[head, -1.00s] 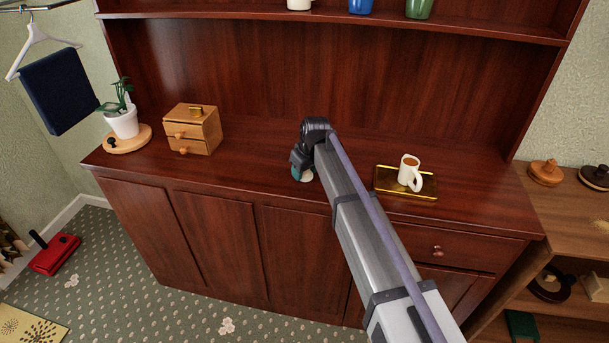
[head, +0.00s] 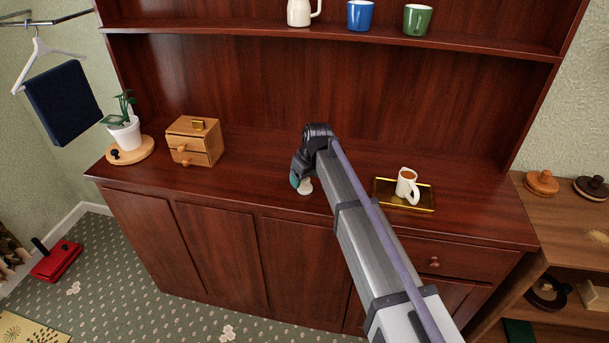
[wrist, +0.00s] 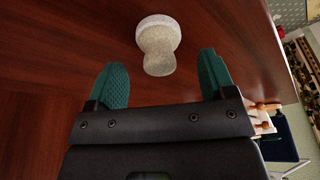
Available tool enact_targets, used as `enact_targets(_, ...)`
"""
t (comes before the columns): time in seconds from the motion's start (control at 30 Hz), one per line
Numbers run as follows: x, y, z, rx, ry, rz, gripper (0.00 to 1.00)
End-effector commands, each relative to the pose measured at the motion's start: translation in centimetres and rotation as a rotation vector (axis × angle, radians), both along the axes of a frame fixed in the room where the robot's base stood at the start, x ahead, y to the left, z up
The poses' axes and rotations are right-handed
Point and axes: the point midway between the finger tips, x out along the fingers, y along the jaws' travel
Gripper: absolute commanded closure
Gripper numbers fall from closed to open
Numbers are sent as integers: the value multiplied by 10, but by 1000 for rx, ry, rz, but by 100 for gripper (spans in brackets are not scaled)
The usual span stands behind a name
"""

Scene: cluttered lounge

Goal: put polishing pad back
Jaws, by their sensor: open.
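A pale, round piece with a knob-like handle, which looks like the polishing pad (head: 305,187), sits on the dark red-brown sideboard top (head: 258,166). The pad also shows in the wrist view (wrist: 157,40), just beyond the fingertips and between their lines. My gripper (wrist: 160,65) is open, with its two teal fingers apart and nothing between them. In the head view my gripper (head: 298,182) is beside the pad and my wrist partly hides the fingers. Whether a finger touches the pad I cannot tell.
A gold tray (head: 384,199) with a white mug (head: 406,187) stands to the right. A small wooden drawer box (head: 193,142) and a potted plant (head: 124,134) stand left. A wooden shelf unit (head: 565,224) at the right bears round knobbed pieces (head: 542,182).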

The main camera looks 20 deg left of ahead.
Motion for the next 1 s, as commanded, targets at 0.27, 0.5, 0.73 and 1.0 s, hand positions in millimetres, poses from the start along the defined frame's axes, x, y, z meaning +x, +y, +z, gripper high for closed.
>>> enact_targets(0.27,-11,-16,79,0,0,-1,23)
enact_targets(0.5,-13,-20,85,0,0,0,23)
enact_targets(0.73,-20,-53,83,-9,13,-55,23)
enact_targets(1.0,-135,-313,79,-87,155,-612,23)
